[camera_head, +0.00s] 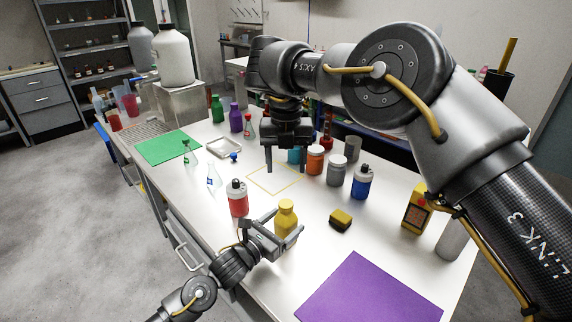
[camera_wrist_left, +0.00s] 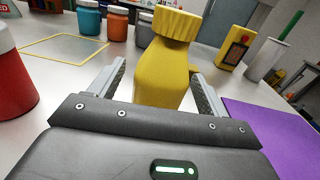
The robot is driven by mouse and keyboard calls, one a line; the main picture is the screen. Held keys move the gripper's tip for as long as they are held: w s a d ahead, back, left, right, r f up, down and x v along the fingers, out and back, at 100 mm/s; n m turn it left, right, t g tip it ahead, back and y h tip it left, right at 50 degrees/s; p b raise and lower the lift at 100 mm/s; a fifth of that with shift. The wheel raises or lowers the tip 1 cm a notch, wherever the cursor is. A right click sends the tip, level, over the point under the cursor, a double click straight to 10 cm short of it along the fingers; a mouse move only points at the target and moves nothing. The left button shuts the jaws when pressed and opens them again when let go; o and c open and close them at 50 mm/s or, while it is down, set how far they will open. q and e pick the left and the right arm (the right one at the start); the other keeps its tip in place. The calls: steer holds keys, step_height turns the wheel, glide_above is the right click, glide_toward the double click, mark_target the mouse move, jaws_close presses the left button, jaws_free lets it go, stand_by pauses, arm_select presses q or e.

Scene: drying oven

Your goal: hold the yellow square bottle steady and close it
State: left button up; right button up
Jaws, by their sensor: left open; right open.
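The yellow bottle (camera_head: 286,216) stands upright on the white table with a yellow cap on its top. It also shows in the left wrist view (camera_wrist_left: 161,75), with the ribbed cap (camera_wrist_left: 175,24) sitting on the neck; I cannot tell how tightly. My left gripper (camera_head: 277,228) is open around the bottle, low down, with one finger on each side. In the left wrist view its fingers (camera_wrist_left: 157,88) show gaps to the bottle, clearer on the left. My right gripper (camera_head: 288,162) is open and empty, pointing down above the table beyond the bottle.
A red bottle (camera_head: 238,200) stands left of the yellow bottle, and a yellow-black sponge (camera_head: 341,219) lies to its right. A purple mat (camera_head: 370,292) is at the front. Orange (camera_head: 315,160), grey (camera_head: 337,171) and blue (camera_head: 361,183) containers stand behind. A yellow outlined square (camera_head: 262,187) is bare.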

arm_select(q)
steer(key=b+v, duration=0.1)
steer(key=v, duration=0.8)
steer(key=shift+s+a, duration=0.25)
steer(key=shift+s, duration=0.05)
steer(key=shift+f, duration=0.1)
